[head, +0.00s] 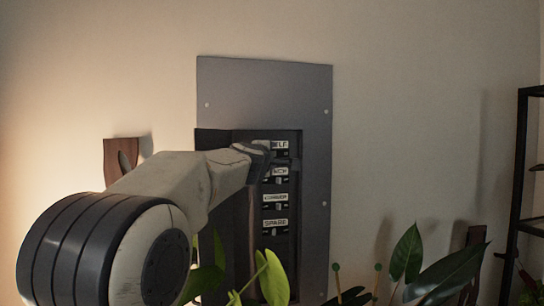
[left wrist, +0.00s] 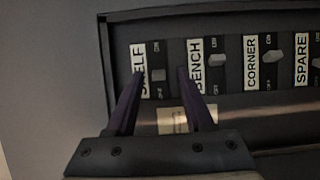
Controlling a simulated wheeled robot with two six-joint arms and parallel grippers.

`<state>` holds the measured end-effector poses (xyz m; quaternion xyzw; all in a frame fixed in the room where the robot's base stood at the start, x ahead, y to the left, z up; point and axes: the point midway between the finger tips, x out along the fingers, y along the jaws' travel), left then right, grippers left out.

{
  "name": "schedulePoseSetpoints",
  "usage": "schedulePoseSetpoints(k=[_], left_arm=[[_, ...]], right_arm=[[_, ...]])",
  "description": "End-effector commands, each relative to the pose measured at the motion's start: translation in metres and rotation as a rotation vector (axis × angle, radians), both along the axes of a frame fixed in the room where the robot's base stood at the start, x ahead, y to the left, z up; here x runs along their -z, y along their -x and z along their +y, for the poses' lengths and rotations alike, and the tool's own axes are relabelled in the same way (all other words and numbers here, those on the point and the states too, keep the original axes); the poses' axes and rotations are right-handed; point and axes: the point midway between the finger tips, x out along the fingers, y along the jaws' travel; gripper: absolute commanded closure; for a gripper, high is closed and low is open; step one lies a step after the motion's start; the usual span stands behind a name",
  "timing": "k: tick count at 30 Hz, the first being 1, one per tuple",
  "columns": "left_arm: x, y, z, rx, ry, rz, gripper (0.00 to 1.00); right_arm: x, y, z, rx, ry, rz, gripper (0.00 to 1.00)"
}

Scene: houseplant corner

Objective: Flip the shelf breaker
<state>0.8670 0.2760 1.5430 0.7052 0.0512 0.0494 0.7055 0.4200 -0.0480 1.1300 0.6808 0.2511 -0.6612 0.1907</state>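The breaker panel (head: 315,120) is a grey plate on the wall with a dark recess holding a column of labelled switches. The SHELF label (head: 281,145) is at the top, partly covered by my left gripper (head: 262,158). In the left wrist view, my left gripper (left wrist: 160,74) is open, its fingers on either side of the shelf breaker's toggle (left wrist: 158,75). That toggle sits nearer OFF than the other toggles. I cannot tell whether a finger touches it. The SHELF label (left wrist: 138,71) is partly behind one finger. My right gripper is not seen.
Below are the BENCH (head: 281,171), CORNER (head: 275,197) and SPARE (head: 275,223) switches, close together; the recess walls stand around them. Plant leaves (head: 272,278) rise in front of the panel's lower part. A dark rack (head: 517,180) stands at the right.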

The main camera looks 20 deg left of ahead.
Motion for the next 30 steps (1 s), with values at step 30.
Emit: schedulePoseSetpoints(k=[30], left_arm=[[0.0, 0.104, -0.015, -0.001, -0.001, 0.0, 0.47]], right_arm=[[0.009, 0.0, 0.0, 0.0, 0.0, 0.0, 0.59]])
